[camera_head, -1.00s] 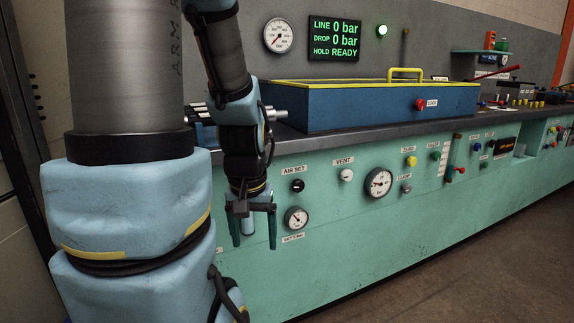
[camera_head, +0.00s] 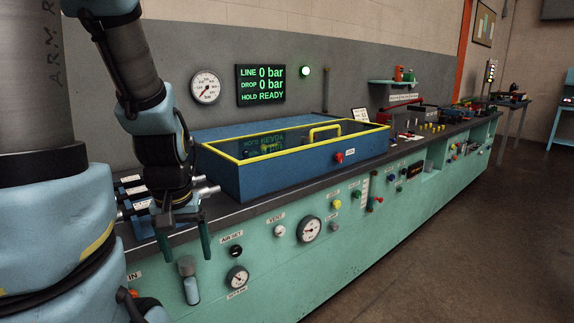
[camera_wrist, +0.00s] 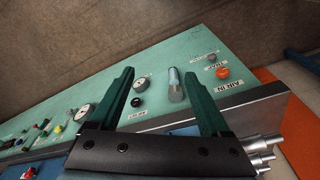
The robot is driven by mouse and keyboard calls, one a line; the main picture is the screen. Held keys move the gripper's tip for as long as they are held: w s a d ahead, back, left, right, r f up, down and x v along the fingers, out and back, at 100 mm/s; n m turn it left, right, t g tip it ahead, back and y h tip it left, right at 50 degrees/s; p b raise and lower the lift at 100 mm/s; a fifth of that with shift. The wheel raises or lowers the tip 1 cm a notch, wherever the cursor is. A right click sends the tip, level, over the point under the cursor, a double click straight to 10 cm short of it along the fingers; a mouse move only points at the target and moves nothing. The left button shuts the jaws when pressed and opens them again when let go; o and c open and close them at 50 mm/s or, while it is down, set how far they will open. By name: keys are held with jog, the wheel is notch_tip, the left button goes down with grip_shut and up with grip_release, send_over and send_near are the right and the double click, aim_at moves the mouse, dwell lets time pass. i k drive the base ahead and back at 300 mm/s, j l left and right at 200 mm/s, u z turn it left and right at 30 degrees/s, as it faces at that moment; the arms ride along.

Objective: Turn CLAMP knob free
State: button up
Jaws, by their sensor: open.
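A small grey knob (camera_head: 336,227) sits on the green front panel, right of the large round gauge. It is under a small label too blurred to read clearly, which matches the CLAMP label position. My gripper (camera_head: 183,246) is open and empty, fingers pointing down, well to the left of the knob, in front of the bench's left part. In the wrist view my gripper (camera_wrist: 158,74) shows its two green fingers spread, with the panel beyond. The grey knob cannot be told apart surely in the wrist view.
A grey cylinder (camera_head: 189,281) stands out from the panel below my gripper. A blue tray with yellow rim (camera_head: 232,182) and a red lock knob (camera_head: 339,157) is on the bench. The vent knob (camera_head: 279,231), large gauge (camera_head: 309,229) and yellow knob (camera_head: 337,204) are near. The floor at right is clear.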

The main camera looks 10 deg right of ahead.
aim_at(335, 227)
jog(key=z, duration=1.55)
jog(key=u, duration=0.95)
jog(key=i+l+u, duration=0.1)
jog(key=l+u, duration=0.2)
jog(key=l, duration=0.35)
jog(key=l+u, duration=0.3)
jog(key=l, duration=0.35)
jog(key=i+l, duration=0.1)
jog(key=i, duration=0.35)
